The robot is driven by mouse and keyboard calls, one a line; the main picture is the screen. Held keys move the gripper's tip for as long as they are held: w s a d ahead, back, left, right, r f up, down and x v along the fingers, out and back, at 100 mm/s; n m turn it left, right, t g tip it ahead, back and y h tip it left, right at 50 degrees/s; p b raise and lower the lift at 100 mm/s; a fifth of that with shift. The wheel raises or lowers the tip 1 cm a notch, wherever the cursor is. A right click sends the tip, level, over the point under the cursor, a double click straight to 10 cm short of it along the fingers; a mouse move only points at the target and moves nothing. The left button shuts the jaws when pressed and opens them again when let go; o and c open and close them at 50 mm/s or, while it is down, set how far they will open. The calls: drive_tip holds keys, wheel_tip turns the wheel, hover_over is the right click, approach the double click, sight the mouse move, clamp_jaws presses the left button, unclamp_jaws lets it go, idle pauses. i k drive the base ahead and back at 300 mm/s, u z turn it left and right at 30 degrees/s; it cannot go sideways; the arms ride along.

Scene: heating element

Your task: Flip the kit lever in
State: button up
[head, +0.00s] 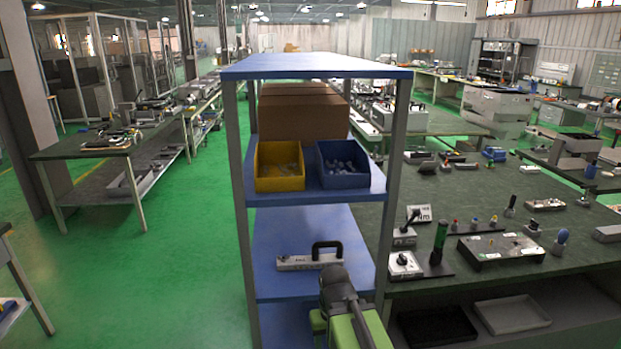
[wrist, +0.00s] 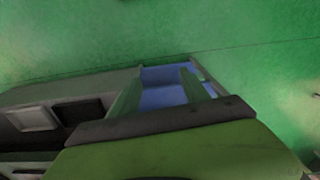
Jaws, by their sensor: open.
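A light grey, labelled bar with a black loop handle (head: 310,261) lies on the blue middle shelf of the rack in the head view. I cannot tell whether it is the kit lever. On the bench to the right, a small grey box with a dark upright lever (head: 407,229) stands near the edge. My gripper (head: 334,281), dark on a green arm, is in front of the rack, just below the bar in the picture. In the wrist view two dark green finger shapes stand apart with nothing seen between them. No lever can be made out there.
The rack's grey posts (head: 243,200) and blue top (head: 315,66) frame the shelves. A yellow bin (head: 280,182) and a blue bin (head: 343,181) stand on the upper shelf. The cluttered bench is close on the right. Open green floor (head: 150,270) lies left.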

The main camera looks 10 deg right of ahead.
sight(412, 218)
drive_tip(key=z, duration=0.6)
drive_tip(key=k, duration=0.1)
drive_tip(key=u, duration=2.95)
drive_tip(key=k, duration=2.45)
drive_tip(key=z, duration=2.05)
drive_tip(key=i, duration=1)
drive_tip(key=u, duration=0.05)
